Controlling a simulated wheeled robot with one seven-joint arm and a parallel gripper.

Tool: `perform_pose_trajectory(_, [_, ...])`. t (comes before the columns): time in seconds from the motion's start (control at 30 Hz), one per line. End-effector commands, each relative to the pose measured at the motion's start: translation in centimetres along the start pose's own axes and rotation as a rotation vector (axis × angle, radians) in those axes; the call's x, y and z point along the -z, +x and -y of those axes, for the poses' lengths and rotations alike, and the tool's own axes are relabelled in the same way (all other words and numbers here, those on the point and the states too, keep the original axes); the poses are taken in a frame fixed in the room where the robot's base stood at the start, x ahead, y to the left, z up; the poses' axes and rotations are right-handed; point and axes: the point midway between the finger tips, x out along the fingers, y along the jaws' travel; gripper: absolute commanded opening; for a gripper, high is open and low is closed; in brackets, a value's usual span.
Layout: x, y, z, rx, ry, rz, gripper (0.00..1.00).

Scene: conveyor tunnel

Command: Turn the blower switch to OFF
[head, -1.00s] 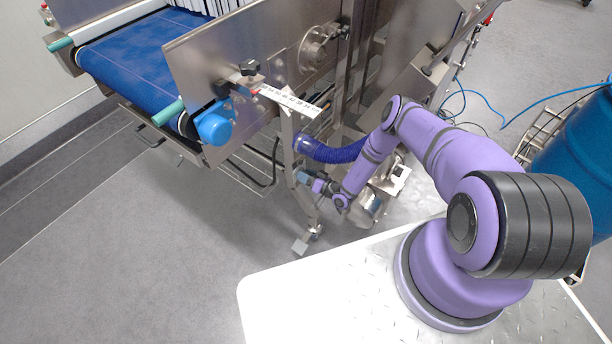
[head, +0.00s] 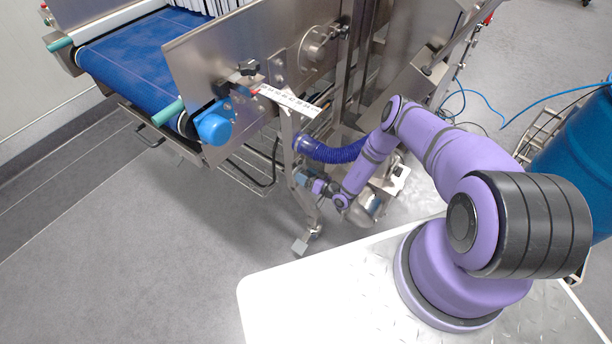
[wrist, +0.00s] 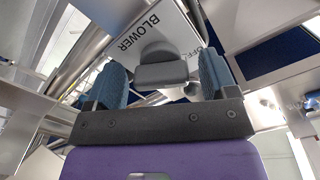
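The blower switch (wrist: 160,66) is a dark grey knob on a light plate, seen in the wrist view. The plate (wrist: 128,54) bears the word BLOWER to the knob's left and OFF to its upper right. My gripper (wrist: 161,80) has its two blue finger pads apart, one on each side of the knob, with gaps on both sides. I cannot tell how deep the knob sits between them. In the head view my gripper (head: 305,178) is low beside the machine frame, and the switch cannot be made out there.
The conveyor with a blue belt (head: 135,62) and steel side panels stands at the upper left. A dark blue ribbed hose (head: 330,152) runs just above my gripper. A metal leg (head: 300,205) stands close by. Open floor (head: 150,250) lies to the left.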

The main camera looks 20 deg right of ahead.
Motion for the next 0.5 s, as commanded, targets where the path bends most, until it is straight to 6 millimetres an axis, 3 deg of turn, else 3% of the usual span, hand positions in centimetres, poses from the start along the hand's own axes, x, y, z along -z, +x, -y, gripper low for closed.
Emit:
perform_pose_trajectory(0.27, [0.1,-0.4,0.0,0.0,0.0,-0.001,0.79])
perform_pose_trajectory(0.5, [0.1,-4.1,-0.1,-0.002,0.002,-0.001,0.79])
